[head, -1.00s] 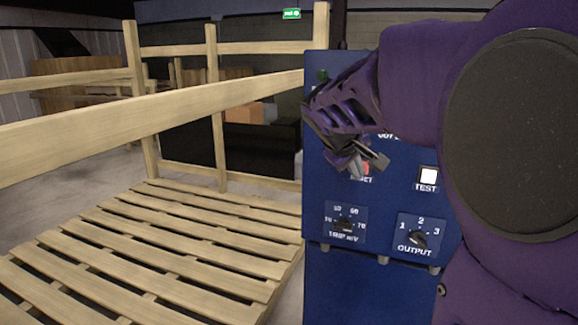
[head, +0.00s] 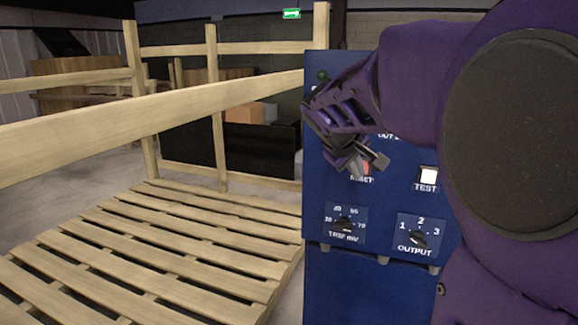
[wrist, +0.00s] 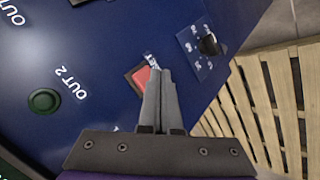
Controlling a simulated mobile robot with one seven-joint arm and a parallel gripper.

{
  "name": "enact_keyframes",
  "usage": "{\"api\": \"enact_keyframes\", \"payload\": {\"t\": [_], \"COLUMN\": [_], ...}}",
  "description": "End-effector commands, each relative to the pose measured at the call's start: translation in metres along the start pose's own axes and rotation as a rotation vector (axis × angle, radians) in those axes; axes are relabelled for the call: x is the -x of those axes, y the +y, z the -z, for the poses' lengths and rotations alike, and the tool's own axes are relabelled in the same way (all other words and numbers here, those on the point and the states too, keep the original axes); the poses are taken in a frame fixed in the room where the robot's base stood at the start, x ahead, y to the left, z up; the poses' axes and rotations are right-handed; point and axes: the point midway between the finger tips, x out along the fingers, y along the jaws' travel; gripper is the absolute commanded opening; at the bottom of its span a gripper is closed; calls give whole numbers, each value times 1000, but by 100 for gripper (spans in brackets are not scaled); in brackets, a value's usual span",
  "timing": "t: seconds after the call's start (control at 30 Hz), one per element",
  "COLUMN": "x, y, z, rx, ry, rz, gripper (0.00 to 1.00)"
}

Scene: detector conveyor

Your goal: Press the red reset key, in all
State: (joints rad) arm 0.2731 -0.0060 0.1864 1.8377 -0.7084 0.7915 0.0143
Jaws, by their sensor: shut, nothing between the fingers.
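The red reset key (wrist: 141,78) is on the blue panel (wrist: 100,40), with its label beside it. In the head view only a sliver of the key (head: 367,168) shows behind my fingers. My gripper (head: 366,162) is shut and empty, in front of the key. In the wrist view the shut fingertips (wrist: 160,72) lie over the right edge of the key and cover part of it. I cannot tell whether they touch it.
A white TEST key (head: 428,175) is right of the reset key. The TRIP mV dial (head: 345,224) and OUTPUT dial (head: 419,237) sit below. A green OUT 2 lamp (wrist: 44,101) is on the panel. A wooden pallet with rails (head: 170,240) stands left.

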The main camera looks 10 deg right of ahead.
Motion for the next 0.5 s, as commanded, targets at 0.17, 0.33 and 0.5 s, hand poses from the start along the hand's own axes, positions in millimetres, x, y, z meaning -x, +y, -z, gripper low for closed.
{"api": "enact_keyframes", "payload": {"t": [0.17,0.33,0.5], "x": [-4,-6,-5], "y": [3,4,4], "z": [3,4,4], "rx": [0,0,0], "ry": [0,0,0], "rz": [0,0,0], "gripper": [0,0,0]}}
